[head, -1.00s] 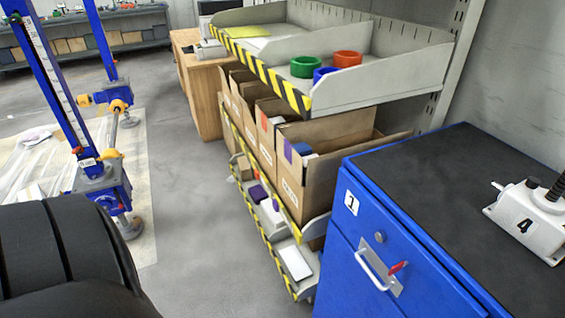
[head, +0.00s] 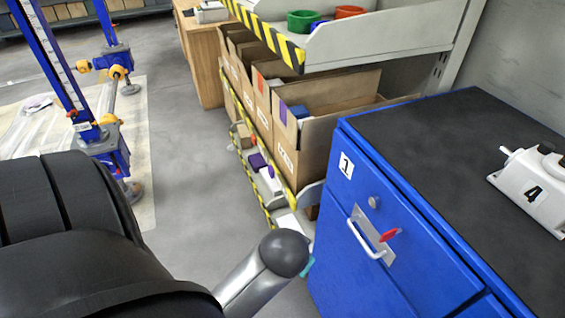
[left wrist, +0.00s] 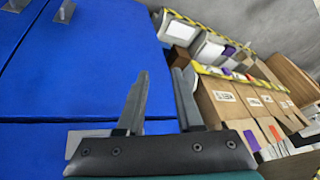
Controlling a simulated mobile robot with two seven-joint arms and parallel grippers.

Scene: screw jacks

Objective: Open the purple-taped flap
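The purple-taped flap (head: 283,113) is on the nearest cardboard box of the shelf row, at its aisle side; it appears to stand upright. The box is partly open at the top, with a blue item (head: 299,111) showing inside. In the left wrist view the purple tape (left wrist: 251,140) is at the right, beyond my gripper. My left gripper (left wrist: 162,71) is open and empty, its fingers apart, in front of the blue cabinet and short of the boxes. My right gripper is not in view.
A blue cabinet (head: 400,215) with a black top, a handle and a red key stands right of the boxes. A yellow-black striped shelf (head: 390,38) overhangs them. A lower shelf holds small items, including a purple one (head: 257,161). The grey aisle floor is clear.

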